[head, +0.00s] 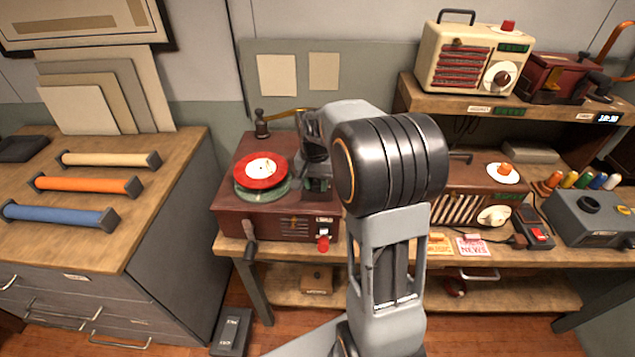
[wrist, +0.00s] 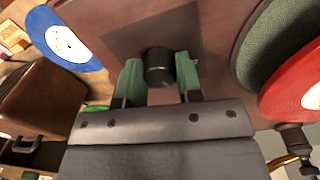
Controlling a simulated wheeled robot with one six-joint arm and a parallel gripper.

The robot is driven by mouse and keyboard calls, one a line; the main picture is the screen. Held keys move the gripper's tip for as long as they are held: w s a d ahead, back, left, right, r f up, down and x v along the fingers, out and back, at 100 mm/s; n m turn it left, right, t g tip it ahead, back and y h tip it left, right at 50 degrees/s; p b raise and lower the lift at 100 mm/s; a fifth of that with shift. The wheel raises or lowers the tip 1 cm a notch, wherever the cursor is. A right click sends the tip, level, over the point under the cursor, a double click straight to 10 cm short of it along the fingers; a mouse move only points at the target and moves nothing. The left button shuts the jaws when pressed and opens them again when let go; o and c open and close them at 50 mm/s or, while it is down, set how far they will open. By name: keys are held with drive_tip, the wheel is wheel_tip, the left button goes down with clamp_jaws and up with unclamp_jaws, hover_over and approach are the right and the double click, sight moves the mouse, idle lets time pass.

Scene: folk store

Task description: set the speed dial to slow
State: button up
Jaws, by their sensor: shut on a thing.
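A black round knob (wrist: 158,66), which I take to be the speed dial, stands on the brown top of the record player (head: 228,205). My gripper (wrist: 157,74) has its green fingers on either side of the knob, shut on it. In the head view, my gripper (head: 317,184) is at the right side of the player's top, and my arm hides the knob. No speed marks are readable, so I cannot tell the dial's setting. A red record (head: 260,171) lies on the green turntable (head: 262,193), left of my gripper.
A brass tonearm (head: 287,117) is behind the turntable. A crank (head: 250,240) and a red switch knob (head: 323,243) are on the player's front. A brown radio (head: 478,195) stands to the right. A blue record (wrist: 66,40) shows in the wrist view.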

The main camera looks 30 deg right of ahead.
sight(315, 184)
drive_tip(key=n, duration=0.7)
idle(0.6)
drive_tip(key=o, duration=0.9)
drive_tip(key=shift+o, duration=0.2)
wheel_tip(315, 184, up, 14)
drive_tip(key=shift+a+b, duration=0.3)
drive_tip(key=shift+b, duration=0.1)
drive_tip(key=shift+f, duration=0.1)
